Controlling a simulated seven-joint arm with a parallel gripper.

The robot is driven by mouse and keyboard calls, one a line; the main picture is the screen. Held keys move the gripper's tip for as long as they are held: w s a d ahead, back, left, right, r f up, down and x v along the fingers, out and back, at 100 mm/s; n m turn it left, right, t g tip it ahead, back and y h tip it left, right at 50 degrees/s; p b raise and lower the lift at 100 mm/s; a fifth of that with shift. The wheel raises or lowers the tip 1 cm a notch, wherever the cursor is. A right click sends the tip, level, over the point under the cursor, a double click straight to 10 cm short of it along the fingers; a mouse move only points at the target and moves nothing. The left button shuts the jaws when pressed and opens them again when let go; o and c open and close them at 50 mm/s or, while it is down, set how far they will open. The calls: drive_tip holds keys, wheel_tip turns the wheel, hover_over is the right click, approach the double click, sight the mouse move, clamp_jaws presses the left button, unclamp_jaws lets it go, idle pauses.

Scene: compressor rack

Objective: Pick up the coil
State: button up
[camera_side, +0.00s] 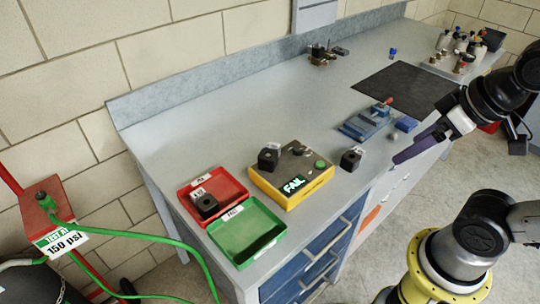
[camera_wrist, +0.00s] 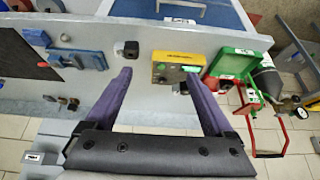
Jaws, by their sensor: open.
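Three black block-shaped coils show in the side view. One coil (camera_side: 351,159) stands on the bench right of the yellow tester, one coil (camera_side: 268,159) is on the yellow tester (camera_side: 291,179), and one coil (camera_side: 206,204) lies in the red tray (camera_side: 232,180). In the wrist view the bench coil (camera_wrist: 129,48) is near the left fingertip, and the yellow tester (camera_wrist: 180,58) lies between and beyond the fingers. My gripper (camera_side: 404,155) has purple fingers and is above the bench's front edge, right of the bench coil and apart from it. It also shows in the wrist view (camera_wrist: 158,75), open and empty.
A green tray (camera_side: 244,232) adjoins the red one at the bench's near end. The tester's sign reads FAIL.

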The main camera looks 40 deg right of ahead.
drive_tip(key=w+a+r+m+g, duration=0.2)
drive_tip(key=w+r+m, duration=0.75)
drive_tip(key=w, duration=0.25)
drive_tip(key=m+g, duration=0.3)
drive_tip(key=g, duration=0.1)
hover_over(270, 150)
drive_tip(key=f, duration=1.8)
drive_tip(key=shift+w+d+f, duration=0.1)
drive_tip(key=shift+w+f, duration=0.1)
drive_tip(key=shift+f, duration=0.05)
drive_tip(key=shift+s+f, duration=0.2)
drive_tip(key=shift+f, duration=2.75)
